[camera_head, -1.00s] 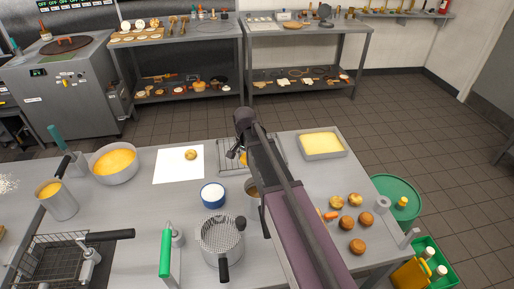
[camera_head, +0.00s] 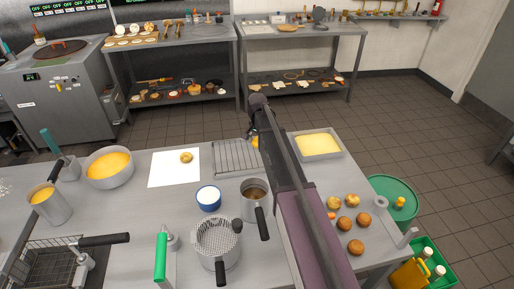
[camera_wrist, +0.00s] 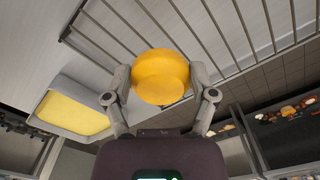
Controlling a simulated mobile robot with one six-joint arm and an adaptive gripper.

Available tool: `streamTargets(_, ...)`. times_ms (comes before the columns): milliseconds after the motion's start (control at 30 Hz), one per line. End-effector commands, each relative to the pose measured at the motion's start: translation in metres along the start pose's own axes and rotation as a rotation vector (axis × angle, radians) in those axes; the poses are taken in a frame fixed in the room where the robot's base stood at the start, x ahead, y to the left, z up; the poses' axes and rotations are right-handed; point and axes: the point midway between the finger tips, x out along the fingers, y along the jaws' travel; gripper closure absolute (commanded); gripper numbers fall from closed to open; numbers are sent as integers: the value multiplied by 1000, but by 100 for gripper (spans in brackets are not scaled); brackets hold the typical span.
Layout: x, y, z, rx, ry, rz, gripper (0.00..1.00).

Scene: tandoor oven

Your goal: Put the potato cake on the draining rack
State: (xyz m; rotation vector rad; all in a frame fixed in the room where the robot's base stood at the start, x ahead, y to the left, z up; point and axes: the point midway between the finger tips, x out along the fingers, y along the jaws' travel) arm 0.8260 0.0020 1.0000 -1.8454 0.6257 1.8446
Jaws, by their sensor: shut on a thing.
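The draining rack (camera_head: 231,158), a wire grid, lies on the work table left of my arm; its bars also fill the upper part of the wrist view (camera_wrist: 235,38). My gripper (camera_wrist: 161,92) is shut on a round yellow-orange piece, which I take for the potato cake (camera_wrist: 160,75). In the head view only a sliver of the cake (camera_head: 255,142) shows beside my arm, near the rack's right edge. In the wrist view the cake overlaps the rack's bars; I cannot tell its height or whether it touches them.
A pale yellow tray (camera_head: 318,145) stands right of my arm. A white sheet (camera_head: 164,174) with a small golden ball (camera_head: 186,157) lies left of the rack. A pot (camera_head: 254,199), a blue-rimmed bowl (camera_head: 208,198) and a strainer (camera_head: 217,237) stand in front.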

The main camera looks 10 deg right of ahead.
Motion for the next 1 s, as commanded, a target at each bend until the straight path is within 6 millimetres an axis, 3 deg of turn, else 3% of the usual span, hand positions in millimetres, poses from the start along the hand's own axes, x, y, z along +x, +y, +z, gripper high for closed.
streamTargets(267, 0, 0, -2, 1, 0, 0, 74)
streamTargets(433, 2, 0, -17, 2, 0, 0, 74)
streamTargets(700, 28, 1, -13, 1, 0, 0, 74)
streamTargets(1000, 37, 1, -14, 2, 0, 0, 74)
